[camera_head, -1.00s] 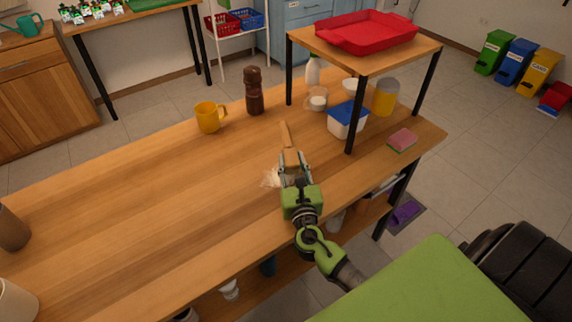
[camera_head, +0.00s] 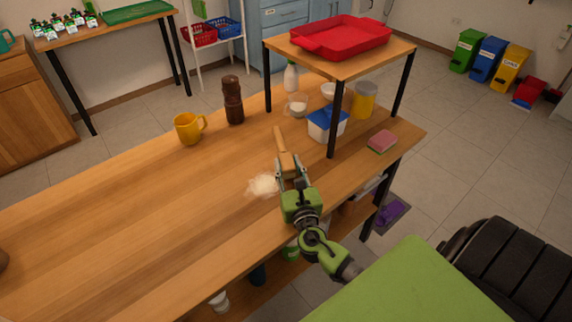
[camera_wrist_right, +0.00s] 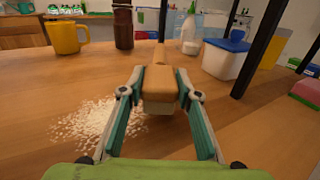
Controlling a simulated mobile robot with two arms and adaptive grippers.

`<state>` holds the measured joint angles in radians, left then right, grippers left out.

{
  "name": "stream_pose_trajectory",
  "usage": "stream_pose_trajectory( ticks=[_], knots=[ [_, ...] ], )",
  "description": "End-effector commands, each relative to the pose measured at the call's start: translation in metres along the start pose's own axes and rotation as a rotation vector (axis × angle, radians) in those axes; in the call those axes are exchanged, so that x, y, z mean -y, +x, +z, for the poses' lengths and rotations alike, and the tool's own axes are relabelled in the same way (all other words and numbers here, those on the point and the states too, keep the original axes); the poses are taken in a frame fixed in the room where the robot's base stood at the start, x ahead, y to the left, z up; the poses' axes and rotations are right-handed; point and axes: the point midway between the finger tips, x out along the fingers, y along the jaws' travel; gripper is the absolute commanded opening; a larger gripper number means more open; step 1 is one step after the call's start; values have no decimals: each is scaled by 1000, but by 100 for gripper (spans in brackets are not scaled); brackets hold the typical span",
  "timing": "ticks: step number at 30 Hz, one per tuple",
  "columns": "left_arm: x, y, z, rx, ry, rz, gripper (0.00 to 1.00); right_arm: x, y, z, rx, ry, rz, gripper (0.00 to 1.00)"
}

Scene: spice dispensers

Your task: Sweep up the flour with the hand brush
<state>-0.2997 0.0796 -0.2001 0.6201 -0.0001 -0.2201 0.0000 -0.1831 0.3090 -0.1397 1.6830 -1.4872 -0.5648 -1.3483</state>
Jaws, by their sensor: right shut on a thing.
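The flour (camera_head: 263,186) lies as a pale patch on the wooden table, left of my right gripper. In the right wrist view the flour (camera_wrist_right: 98,128) is a scattered white patch at the lower left. The hand brush (camera_head: 286,160) has a wooden body and a handle pointing away from me. My right gripper (camera_head: 291,175) is shut on the brush. In the right wrist view the brush (camera_wrist_right: 160,84) sits between the two fingers (camera_wrist_right: 160,100), its pale bristles partly showing below. The brush is right of the flour. My left gripper is not in view.
A yellow mug (camera_head: 188,129) and a brown grinder (camera_head: 233,100) stand at the back. A blue-lidded tub (camera_head: 325,126) and a sponge (camera_head: 382,142) are right, near a raised shelf's leg (camera_head: 334,120). The table's left part (camera_head: 130,210) is clear.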

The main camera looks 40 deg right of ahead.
Motion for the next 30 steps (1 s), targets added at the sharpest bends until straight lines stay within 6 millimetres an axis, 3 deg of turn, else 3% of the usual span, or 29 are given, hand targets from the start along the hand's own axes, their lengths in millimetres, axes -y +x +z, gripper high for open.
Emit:
stream_pose_trajectory(
  ticks=[10,19,30],
  knots=[
    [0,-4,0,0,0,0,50,-28,-14,0,-5,4,4,8],
    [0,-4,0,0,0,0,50,-38,-18,0,-3,3,4,8],
    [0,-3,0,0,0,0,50,-65,-32,-3,-5,4,5,8]
  ],
)
